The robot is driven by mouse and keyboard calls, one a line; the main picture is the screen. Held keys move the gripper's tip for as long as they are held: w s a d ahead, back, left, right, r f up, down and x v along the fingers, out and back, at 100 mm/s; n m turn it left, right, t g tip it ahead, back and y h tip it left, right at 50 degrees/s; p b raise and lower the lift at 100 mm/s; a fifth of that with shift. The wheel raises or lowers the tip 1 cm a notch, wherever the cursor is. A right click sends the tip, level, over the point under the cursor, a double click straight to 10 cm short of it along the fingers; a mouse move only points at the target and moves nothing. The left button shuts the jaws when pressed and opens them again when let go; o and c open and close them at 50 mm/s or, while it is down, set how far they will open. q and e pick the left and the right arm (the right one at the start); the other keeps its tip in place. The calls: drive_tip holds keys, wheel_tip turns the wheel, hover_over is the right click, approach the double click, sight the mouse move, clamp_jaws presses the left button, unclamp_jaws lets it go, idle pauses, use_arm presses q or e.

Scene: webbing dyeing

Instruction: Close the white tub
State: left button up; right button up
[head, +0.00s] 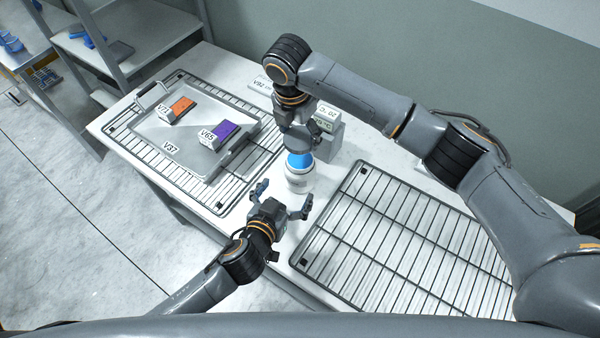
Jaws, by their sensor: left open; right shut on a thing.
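The white tub (298,182) stands upright on the bench between the two wire racks. A blue lid (299,160) sits at the tub's mouth; I cannot tell whether it is seated or just above it. My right gripper (299,150) comes down from above and is shut on the blue lid, its fingers partly hiding the lid's far side. My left gripper (283,200) is open and empty, in front of the tub, with its fingers spread toward it. One finger is to the left of the tub and the other to its lower right.
A metal tray (172,150) lies on the left wire rack (222,201), holding an orange block (176,110) and a purple block (221,133). A grey labelled box (331,140) stands behind the tub. The right wire rack (400,240) is empty. A shelf stands at upper left.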

use_arm(q)
drive_tip(key=x, duration=1.2)
drive_tip(key=c, duration=1.6)
use_arm(e)
hover_over(302, 159)
wheel_tip(302, 159, down, 5)
drive_tip(key=shift+s, duration=0.15)
use_arm(q)
drive_tip(key=shift+f, duration=0.1)
use_arm(e)
drive_tip(key=shift+a+f, duration=0.1)
drive_tip(key=shift+f, duration=0.8)
use_arm(q)
drive_tip(key=shift+s, duration=0.1)
use_arm(e)
drive_tip(key=shift+f, duration=0.6)
